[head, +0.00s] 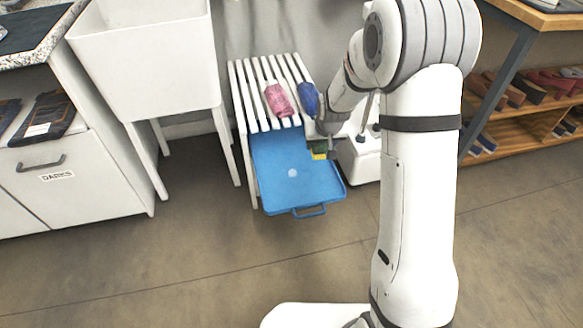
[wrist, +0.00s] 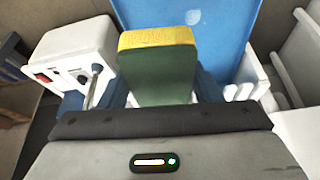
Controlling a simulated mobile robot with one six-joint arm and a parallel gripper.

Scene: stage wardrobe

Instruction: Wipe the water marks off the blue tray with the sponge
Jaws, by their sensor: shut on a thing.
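The blue tray (head: 285,172) extends from under a white slatted rack, with a handle at its front edge. One pale water mark (head: 292,173) shows near its middle; it also shows as a whitish spot in the wrist view (wrist: 194,17). My gripper (head: 326,144) is over the tray's right side, shut on the sponge (head: 319,150). In the wrist view the sponge (wrist: 158,72) has a green body and a yellow far end, held between my fingers. The tray (wrist: 215,35) lies beyond it. I cannot tell whether the sponge touches the tray. My arm may hide part of the tray.
A pink rolled cloth (head: 278,100) and a blue one (head: 309,99) lie on the slatted rack (head: 243,90). A white box-like appliance (wrist: 72,48) stands right of the tray. A white sink (head: 145,70) is at left, shoe shelves (head: 530,105) at right. Floor in front is clear.

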